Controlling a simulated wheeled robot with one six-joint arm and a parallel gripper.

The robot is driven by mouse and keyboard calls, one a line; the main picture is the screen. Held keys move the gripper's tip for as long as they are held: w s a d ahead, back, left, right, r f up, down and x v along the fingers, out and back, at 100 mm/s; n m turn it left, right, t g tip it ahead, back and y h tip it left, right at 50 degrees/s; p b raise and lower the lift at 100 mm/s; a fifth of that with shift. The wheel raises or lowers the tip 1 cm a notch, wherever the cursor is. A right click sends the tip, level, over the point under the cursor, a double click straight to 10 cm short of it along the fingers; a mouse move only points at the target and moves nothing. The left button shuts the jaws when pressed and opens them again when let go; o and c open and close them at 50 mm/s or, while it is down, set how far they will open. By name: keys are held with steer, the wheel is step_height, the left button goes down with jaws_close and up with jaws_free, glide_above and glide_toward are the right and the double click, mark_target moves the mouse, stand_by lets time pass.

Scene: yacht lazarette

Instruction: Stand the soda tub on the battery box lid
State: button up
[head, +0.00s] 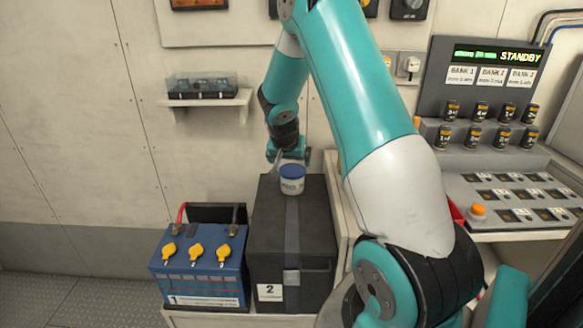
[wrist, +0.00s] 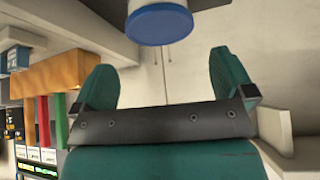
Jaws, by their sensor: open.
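The soda tub (head: 291,185) is a small white tub with a blue lid. It stands upright on the lid (head: 265,208) of the black battery box marked 2, over the grey strap near the box's back edge. In the wrist view the tub's blue lid (wrist: 160,24) shows at the top, beyond my open, empty fingertips (wrist: 160,68). The tub's base is cut off in that view.
A blue battery (head: 200,265) with yellow caps and red and black cables stands left of the box. A small wall shelf (head: 205,102) holds a clear-covered unit. A control panel (head: 490,85) reading STANDBY is at right. The floor at left is clear.

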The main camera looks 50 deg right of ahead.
steer(key=s+a+r+n+y, duration=0.2)
steer(key=a+r+n, duration=0.15)
steer(key=a, duration=0.55)
steer(key=s+a+r+n+y, duration=0.2)
steer(key=s+a+r, duration=0.15)
steer(key=a, duration=0.65)
steer(key=s+a+r+n+y, duration=0.2)
steer(key=a+r+n, duration=0.15)
steer(key=a, duration=0.55)
steer(key=s+a+r+n+g+y, duration=0.1)
steer(key=s+a+r+n+y, duration=0.1)
steer(key=s+a+n, duration=0.3)
steer(key=s+a+r+n+g+y, duration=0.1)
steer(key=s+a+r+n+g, duration=0.1)
steer(key=s+a+n, duration=0.3)
steer(key=s+a, duration=0.4)
steer(key=s, duration=0.4)
steer(key=shift+a+r+y, duration=0.15)
steer(key=shift+r+y, duration=0.1)
steer(key=shift+y, duration=0.15)
steer(key=shift+s, duration=0.1)
